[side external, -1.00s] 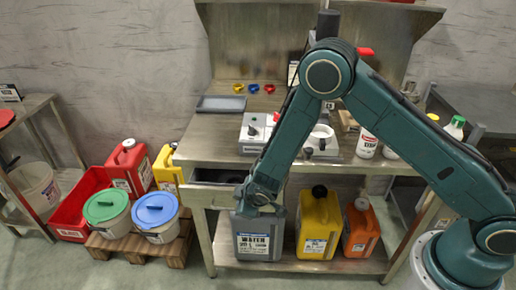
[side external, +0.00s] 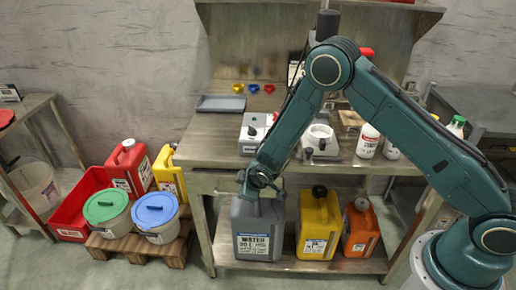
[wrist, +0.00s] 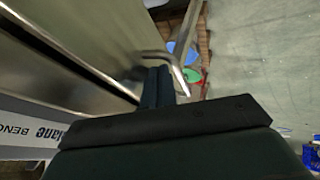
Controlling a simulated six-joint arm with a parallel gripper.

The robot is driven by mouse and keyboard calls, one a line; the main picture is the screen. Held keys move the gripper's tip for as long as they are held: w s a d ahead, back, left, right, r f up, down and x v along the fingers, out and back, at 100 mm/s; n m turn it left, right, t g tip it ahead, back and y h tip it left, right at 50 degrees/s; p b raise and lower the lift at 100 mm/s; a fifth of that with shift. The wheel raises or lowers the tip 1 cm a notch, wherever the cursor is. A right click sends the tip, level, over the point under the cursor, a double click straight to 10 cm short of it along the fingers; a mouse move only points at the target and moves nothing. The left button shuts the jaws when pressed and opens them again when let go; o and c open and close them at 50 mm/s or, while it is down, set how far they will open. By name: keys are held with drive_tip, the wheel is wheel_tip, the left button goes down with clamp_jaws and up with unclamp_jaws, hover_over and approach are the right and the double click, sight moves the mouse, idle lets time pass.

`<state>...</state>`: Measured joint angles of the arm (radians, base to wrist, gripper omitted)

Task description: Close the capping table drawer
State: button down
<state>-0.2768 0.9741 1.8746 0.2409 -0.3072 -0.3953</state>
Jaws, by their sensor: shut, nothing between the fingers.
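The capping table (side external: 205,150) stands in the middle of the side view. Its drawer (side external: 217,185) sits under the left part of the top, and its front looks flush or nearly flush with the table frame. My gripper (side external: 243,182) is low at the drawer front, partly hiding its right side. In the wrist view my gripper (wrist: 158,72) is shut and empty, its fingertips beside the bent metal handle (wrist: 176,70) on the drawer front. I cannot tell whether they touch the handle.
A grey water canister (side external: 258,235), a yellow canister (side external: 318,225) and an orange canister (side external: 359,232) stand on the lower shelf beneath. Buckets with green (side external: 105,205) and blue (side external: 155,209) lids stand on a pallet at left. Floor in front is clear.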

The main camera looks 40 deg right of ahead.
drive_tip(key=shift+r, duration=0.15)
drive_tip(key=v, duration=0.9)
drive_tip(key=shift+s+r, duration=0.25)
drive_tip(key=shift+a, duration=0.1)
drive_tip(key=s+a+r, duration=0.1)
drive_tip(key=s+a, duration=0.2)
drive_tip(key=a, duration=0.3)
drive_tip(key=shift+s+a+g, duration=0.25)
drive_tip(key=shift+s+g, duration=0.05)
drive_tip(key=shift+g, duration=0.1)
drive_tip(key=w+d+f, duration=0.3)
drive_tip(key=w+f, duration=0.5)
drive_tip(key=f, duration=0.1)
drive_tip(key=shift+d, duration=0.25)
